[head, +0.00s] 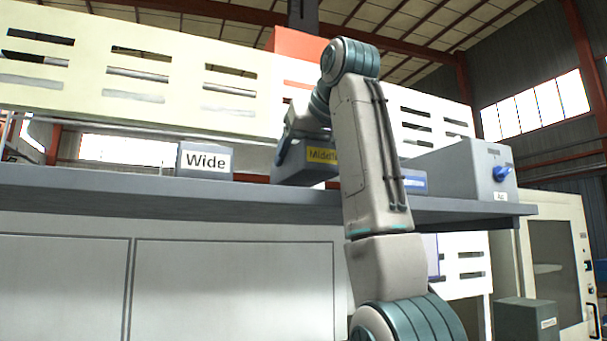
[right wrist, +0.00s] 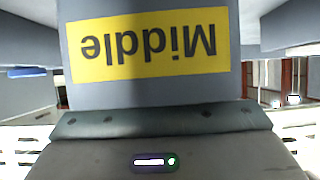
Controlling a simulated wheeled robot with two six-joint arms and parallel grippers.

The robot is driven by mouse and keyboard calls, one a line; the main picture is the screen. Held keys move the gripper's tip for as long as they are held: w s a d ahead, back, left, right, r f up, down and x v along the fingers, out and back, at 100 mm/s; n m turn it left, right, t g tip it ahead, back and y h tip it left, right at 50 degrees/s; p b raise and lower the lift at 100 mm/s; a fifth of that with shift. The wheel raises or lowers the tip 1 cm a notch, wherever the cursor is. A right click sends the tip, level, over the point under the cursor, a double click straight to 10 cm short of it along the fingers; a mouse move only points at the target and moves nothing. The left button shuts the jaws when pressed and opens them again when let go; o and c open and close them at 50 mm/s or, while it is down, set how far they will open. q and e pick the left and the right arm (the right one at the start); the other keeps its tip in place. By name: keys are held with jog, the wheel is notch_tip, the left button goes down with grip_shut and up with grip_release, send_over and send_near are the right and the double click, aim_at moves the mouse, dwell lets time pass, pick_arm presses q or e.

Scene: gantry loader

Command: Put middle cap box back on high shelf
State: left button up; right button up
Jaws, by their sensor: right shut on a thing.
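The middle cap box (head: 322,156) is grey with a yellow "Middle" label. In the head view it is at the front of the high shelf (head: 110,184), partly behind my right arm. My right gripper (head: 284,148) is shut on it at its left side; the fingertips are hard to make out. In the right wrist view the box (right wrist: 150,90) fills the upper middle, its label upside down. I cannot tell whether its underside rests on the shelf. My left gripper is in neither view.
A grey "Wide" box (head: 205,160) stands left on the shelf, with a gap beside the middle box. A blue-labelled box (head: 414,182) is partly hidden right of my arm. A larger grey unit with a blue knob (head: 466,170) stands at the right end.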

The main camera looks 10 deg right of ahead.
aim_at(300, 183)
jog(key=shift+s+f, duration=0.25)
jog(key=shift+f, duration=0.6)
jog(key=shift+s+f, duration=0.25)
jog(key=shift+f, duration=0.5)
jog(key=o, duration=1)
jog(key=shift+o, duration=1.2)
jog(key=shift+r+p, duration=0.2)
jog(key=shift+p, duration=0.1)
jog(key=s+b, duration=0.1)
jog(key=b, duration=0.3)
jog(key=shift+s+d+r+b, duration=0.1)
jog(key=shift+s+d+b, duration=0.1)
jog(key=shift+s+b, duration=0.15)
pick_arm(q)
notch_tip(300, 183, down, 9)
jog(key=b, duration=0.4)
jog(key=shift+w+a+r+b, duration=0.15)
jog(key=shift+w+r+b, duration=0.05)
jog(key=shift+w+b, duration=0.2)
pick_arm(e)
jog(key=v, duration=1)
jog(key=shift+r, duration=0.3)
